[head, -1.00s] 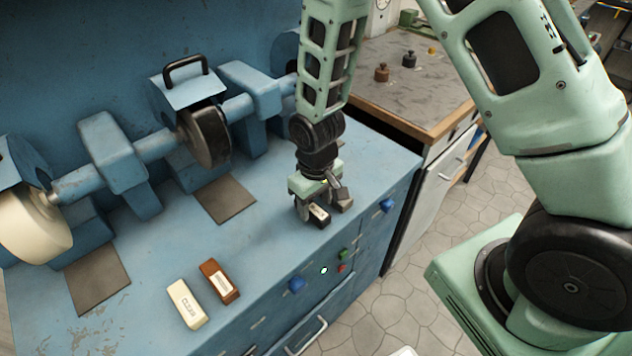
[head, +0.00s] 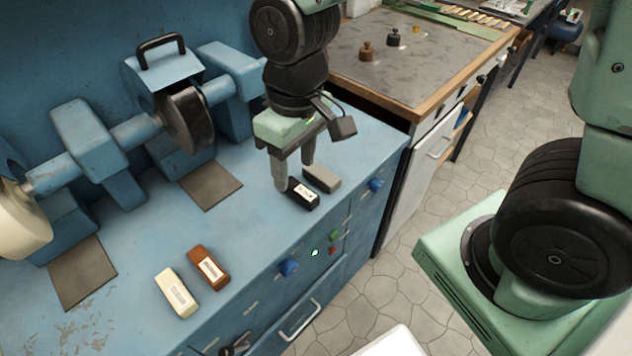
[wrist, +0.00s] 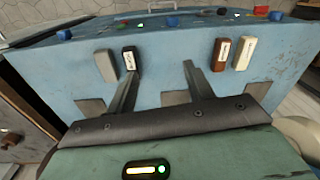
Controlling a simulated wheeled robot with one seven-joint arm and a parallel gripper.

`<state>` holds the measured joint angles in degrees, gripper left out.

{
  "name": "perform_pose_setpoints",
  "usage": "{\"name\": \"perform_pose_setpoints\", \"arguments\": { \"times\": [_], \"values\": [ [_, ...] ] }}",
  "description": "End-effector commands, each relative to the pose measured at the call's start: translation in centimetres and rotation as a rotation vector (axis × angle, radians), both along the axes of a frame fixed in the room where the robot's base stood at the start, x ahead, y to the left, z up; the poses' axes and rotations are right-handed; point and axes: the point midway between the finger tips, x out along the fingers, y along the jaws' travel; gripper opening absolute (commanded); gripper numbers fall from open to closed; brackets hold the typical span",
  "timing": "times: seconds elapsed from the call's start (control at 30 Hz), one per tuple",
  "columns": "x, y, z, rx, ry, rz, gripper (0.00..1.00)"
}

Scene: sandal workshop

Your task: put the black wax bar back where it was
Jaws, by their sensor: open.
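The black wax bar (head: 303,194) with a white label lies flat on the blue bench, close beside a grey bar (head: 322,179). It also shows in the wrist view (wrist: 130,59), just beyond the tip of one finger. My gripper (head: 294,174) is open and empty. Its fingers are behind and above the black bar in the head view, and one finger overlaps the bar's left end there. I cannot tell whether that finger touches it. In the wrist view my gripper (wrist: 159,69) has only bare bench between its fingertips.
A brown bar (head: 208,268) and a cream bar (head: 176,292) lie to the left on the bench (head: 235,225). The polishing machine (head: 135,130) stands along the back. Blue knobs (head: 376,185) line the front edge. Bench between the brown and black bars is clear.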

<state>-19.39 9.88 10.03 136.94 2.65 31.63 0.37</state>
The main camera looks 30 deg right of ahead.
Motion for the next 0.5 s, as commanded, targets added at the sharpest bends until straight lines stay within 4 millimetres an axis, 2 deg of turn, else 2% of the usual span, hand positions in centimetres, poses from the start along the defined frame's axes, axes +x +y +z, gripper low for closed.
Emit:
{"name": "perform_pose_setpoints", "arguments": {
  "times": [0.03,0.1,0.2,0.33,0.5],
  "values": [
    [-2.3,0.8,1.3,0.007,-0.008,0.046,0.52],
    [-5.2,1.5,2.4,0.009,-0.008,0.101,0.52],
    [-8.5,1.7,3.3,0.001,-0.010,0.161,0.52],
    [-10.7,1.7,3.7,-0.008,-0.013,0.203,0.52],
    [-11.2,1.6,3.8,-0.010,-0.011,0.210,0.52]
  ]
}}
